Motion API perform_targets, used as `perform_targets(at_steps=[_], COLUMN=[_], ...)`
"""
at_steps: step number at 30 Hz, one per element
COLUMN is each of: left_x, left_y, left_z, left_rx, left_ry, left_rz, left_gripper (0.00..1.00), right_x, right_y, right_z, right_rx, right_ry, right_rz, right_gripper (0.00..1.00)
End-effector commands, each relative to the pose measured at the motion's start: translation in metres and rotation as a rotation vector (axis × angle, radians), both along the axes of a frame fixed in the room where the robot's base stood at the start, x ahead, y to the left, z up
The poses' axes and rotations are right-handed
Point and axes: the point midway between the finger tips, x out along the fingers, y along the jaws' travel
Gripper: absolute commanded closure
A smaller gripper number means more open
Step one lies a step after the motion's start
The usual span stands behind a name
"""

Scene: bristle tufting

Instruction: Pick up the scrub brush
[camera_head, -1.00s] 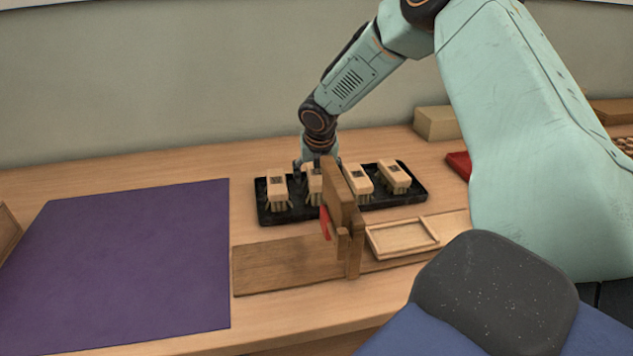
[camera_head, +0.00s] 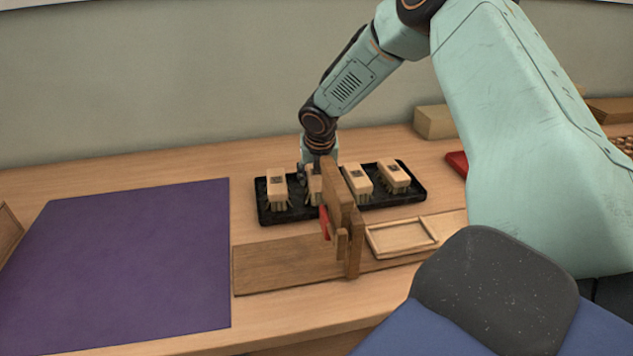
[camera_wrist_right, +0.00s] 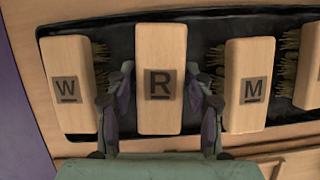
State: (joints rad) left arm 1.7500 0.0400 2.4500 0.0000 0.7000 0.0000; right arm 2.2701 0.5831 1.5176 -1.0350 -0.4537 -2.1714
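Several wooden brushes with pale bristles rest in a row on a black tray (camera_head: 413,193). In the right wrist view, the brush marked R (camera_wrist_right: 161,115) stands in the middle, between the brush marked W (camera_wrist_right: 67,65) and the brush marked M (camera_wrist_right: 248,110). In the head view, the R brush (camera_head: 314,186) is partly hidden by a wooden upright. My right gripper (camera_wrist_right: 161,72) is open, with one finger on each side of the R brush and narrow gaps visible. It also shows in the head view (camera_head: 317,168). My left gripper is out of view.
The wooden upright (camera_head: 342,200) on a wooden base (camera_head: 285,265) stands close in front of the tray. A small wooden frame (camera_head: 402,237) lies to its right. A purple mat (camera_head: 125,260) lies empty at left. A tan block (camera_head: 436,122) and red object (camera_head: 457,163) are farther right.

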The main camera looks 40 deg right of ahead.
Motion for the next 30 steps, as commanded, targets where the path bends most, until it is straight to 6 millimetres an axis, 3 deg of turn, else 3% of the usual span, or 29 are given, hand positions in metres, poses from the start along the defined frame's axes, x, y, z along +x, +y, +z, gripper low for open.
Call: perform_targets(at_steps=[15,22,27,30], left_x=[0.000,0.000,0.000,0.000], left_y=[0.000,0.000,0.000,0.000], left_z=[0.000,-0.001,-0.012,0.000], left_rx=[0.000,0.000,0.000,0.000], left_ry=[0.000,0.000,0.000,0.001], left_rz=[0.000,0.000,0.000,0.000], left_gripper=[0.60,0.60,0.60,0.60], right_x=[0.000,0.000,0.001,0.001], right_y=[0.000,0.000,0.000,0.000], right_z=[0.000,0.000,0.004,0.030], right_rx=[0.000,0.001,0.001,0.000], right_ry=[0.000,-0.002,-0.003,-0.004], right_rz=[0.000,-0.001,-0.002,-0.001], right_gripper=[0.93,0.93,0.93,0.93])
